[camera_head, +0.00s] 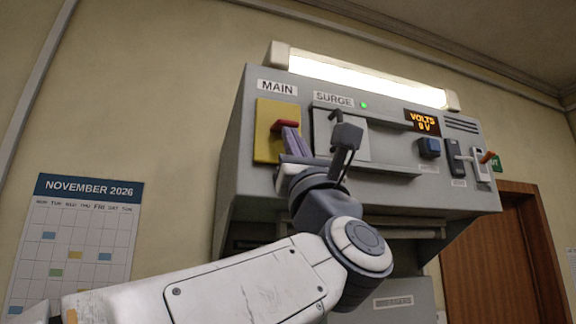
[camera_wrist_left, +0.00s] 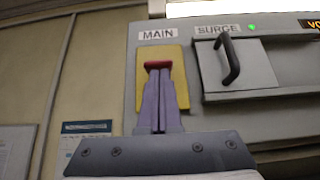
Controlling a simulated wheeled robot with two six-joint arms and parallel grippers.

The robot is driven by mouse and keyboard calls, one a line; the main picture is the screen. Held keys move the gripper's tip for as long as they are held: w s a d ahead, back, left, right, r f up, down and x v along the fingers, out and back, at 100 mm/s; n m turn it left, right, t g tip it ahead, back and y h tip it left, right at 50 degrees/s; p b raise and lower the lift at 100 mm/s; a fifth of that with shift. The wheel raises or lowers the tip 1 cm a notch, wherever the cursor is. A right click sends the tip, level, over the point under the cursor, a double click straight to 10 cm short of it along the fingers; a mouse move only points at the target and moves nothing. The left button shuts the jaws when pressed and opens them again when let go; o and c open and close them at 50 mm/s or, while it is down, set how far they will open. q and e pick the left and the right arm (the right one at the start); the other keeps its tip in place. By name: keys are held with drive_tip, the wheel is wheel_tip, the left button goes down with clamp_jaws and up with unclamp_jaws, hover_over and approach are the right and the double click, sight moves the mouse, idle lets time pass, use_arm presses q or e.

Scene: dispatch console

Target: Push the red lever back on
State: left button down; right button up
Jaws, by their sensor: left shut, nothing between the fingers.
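The red lever (camera_head: 284,125) sits on a yellow plate (camera_head: 264,146) under the MAIN label on the grey console. In the left wrist view the lever (camera_wrist_left: 158,64) shows as a red bar across the yellow plate (camera_wrist_left: 176,52). My left gripper (camera_head: 291,133) is shut and empty, its purple fingers together. In the left wrist view its fingertips (camera_wrist_left: 159,72) are right at the underside of the red bar. I cannot tell whether they touch it. The lower part of the lever is hidden behind the fingers. My right gripper is out of view.
To the right is the SURGE panel (camera_head: 357,146) with a dark handle (camera_wrist_left: 230,58) standing out. A display (camera_head: 423,122) reads VOLTS 0 V. A green light (camera_head: 364,105) is lit.

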use_arm(q)
drive_tip(key=r+g+p, duration=0.1)
drive_tip(key=s+r+g+h, duration=0.1)
drive_tip(key=g, duration=0.1)
drive_tip(key=shift+s+d+r+p, duration=0.15)
drive_tip(key=shift+d+r+p, duration=0.05)
drive_tip(key=shift+p, duration=0.15)
drive_tip(key=shift+a, duration=0.1)
drive_tip(key=shift+f+b, duration=0.45)
drive_tip(key=shift+b, duration=0.05)
drive_tip(key=s+r+b+v, duration=0.1)
drive_tip(key=r+b+v, duration=0.1)
drive_tip(key=b+v, duration=0.5)
drive_tip(key=shift+d+r+v, duration=0.3)
drive_tip(key=shift+v, duration=2.6)
drive_tip(key=shift+s, duration=0.1)
